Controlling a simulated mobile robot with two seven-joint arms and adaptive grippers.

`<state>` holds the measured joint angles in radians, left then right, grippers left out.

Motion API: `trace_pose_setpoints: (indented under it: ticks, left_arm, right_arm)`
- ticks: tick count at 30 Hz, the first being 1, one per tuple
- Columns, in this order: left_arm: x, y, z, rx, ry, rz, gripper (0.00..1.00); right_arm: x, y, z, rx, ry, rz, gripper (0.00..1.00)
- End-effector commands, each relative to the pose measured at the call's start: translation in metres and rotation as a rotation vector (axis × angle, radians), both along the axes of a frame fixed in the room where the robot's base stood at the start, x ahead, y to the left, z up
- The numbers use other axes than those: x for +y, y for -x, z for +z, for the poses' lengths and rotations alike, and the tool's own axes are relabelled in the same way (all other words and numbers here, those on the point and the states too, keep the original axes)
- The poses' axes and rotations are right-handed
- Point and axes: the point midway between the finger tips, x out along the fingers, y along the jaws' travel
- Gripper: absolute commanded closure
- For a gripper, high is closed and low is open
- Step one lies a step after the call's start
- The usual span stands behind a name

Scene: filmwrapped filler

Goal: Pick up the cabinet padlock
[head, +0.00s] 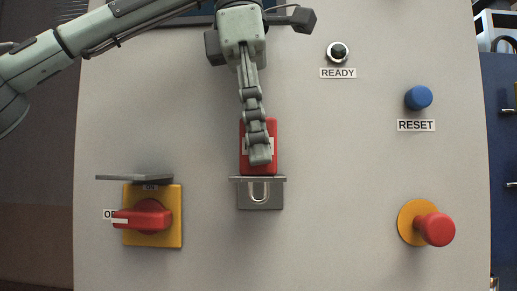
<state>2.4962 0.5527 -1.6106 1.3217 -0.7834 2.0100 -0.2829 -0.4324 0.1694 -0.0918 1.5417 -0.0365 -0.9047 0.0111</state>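The padlock (271,134) has a red body with a pale label, mostly covered by my gripper. It is at the middle of the grey panel, just above a metal bracket (275,201). A silver U shape (260,191) shows at the bracket; I cannot tell whether it is the padlock's shackle. My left gripper (260,154) reaches down from the top, its fingertips over the padlock body. The fingers are seen edge-on, one in front of the other, so their gap and any grip on the padlock are hidden. My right gripper is out of view.
A red rotary switch (148,219) on a yellow plate (169,237) sits lower left, under a metal ledge (134,178). A READY button (337,53), a blue RESET button (418,98) and a red mushroom button (435,229) stand out at right. The panel (340,150) between is clear.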

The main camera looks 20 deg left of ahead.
Motion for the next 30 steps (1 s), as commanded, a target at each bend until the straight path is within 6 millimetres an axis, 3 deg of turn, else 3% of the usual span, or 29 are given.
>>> trace_pose_setpoints:
  ticks: [1, 8, 20, 30]
  left_arm:
    - [0.000, 0.000, 0.000, 0.000, 0.000, 0.000, 0.72]
    - [0.000, 0.000, 0.000, 0.000, 0.000, 0.000, 1.00]
    - [0.000, 0.000, 0.003, 0.000, -0.001, -0.001, 1.00]
    - [-0.001, 0.000, 0.032, 0.000, -0.003, 0.003, 1.00]
  right_arm:
    - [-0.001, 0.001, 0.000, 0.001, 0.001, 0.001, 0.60]
    - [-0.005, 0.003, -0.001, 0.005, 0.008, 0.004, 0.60]
    - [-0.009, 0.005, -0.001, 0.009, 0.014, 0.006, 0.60]
    - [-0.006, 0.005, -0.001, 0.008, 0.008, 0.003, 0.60]
